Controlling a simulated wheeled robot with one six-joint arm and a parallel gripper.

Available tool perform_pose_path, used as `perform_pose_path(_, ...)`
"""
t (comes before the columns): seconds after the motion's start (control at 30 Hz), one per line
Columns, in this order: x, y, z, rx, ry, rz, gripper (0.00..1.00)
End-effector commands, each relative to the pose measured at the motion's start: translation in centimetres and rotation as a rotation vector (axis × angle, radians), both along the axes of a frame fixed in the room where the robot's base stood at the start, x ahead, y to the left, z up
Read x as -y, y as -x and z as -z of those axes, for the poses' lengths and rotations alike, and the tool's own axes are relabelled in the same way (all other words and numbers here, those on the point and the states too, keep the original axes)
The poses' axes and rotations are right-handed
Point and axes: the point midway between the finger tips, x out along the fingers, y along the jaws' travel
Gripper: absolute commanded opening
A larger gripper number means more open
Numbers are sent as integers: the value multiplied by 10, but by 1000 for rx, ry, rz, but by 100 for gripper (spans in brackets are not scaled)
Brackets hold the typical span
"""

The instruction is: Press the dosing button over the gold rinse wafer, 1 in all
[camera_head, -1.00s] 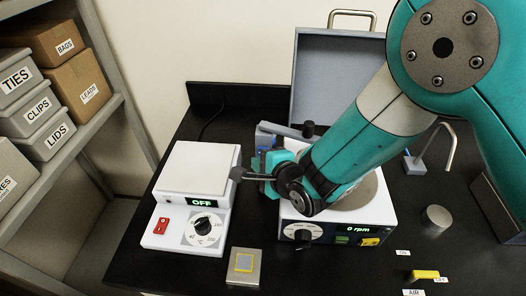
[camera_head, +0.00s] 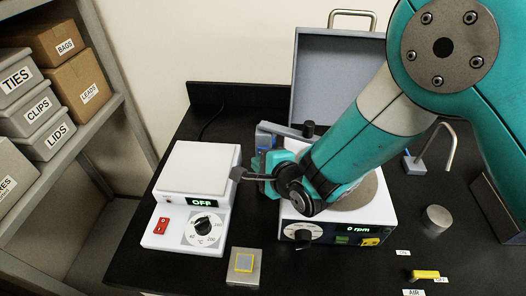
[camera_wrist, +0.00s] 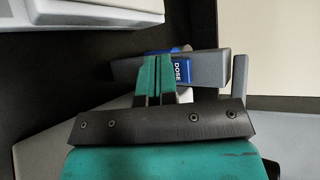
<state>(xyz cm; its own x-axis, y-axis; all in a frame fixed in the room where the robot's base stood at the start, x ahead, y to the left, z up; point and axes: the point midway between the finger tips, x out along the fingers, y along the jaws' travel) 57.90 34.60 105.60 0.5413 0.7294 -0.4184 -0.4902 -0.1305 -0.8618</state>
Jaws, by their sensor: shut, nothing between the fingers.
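A blue button marked DOSE (camera_wrist: 180,70) shows in the wrist view on the grey dosing unit (camera_wrist: 216,70). My gripper (camera_wrist: 156,56) is shut and empty, its green fingers just left of the DOSE label and overlapping part of the blue. I cannot tell whether they touch it. In the head view the dosing unit (camera_head: 264,138) stands behind my wrist, mostly hidden. The white spin unit (camera_head: 372,218) has a bowl partly covered by my arm and reads 0 rpm. No gold wafer is clearly visible; the bowl's middle is hidden.
A white hotplate (camera_head: 196,172) reading OFF stands close on the left. A grey lid (camera_head: 330,75) stands open behind. A metal cylinder (camera_head: 437,220) and a bent spout (camera_head: 450,145) are at right.

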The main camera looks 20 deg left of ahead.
Motion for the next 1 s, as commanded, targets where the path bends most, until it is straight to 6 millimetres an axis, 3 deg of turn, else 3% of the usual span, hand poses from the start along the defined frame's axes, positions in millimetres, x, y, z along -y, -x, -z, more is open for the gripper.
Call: perform_pose_path(1.0,-2,-8,0,-1,-1,0,0)
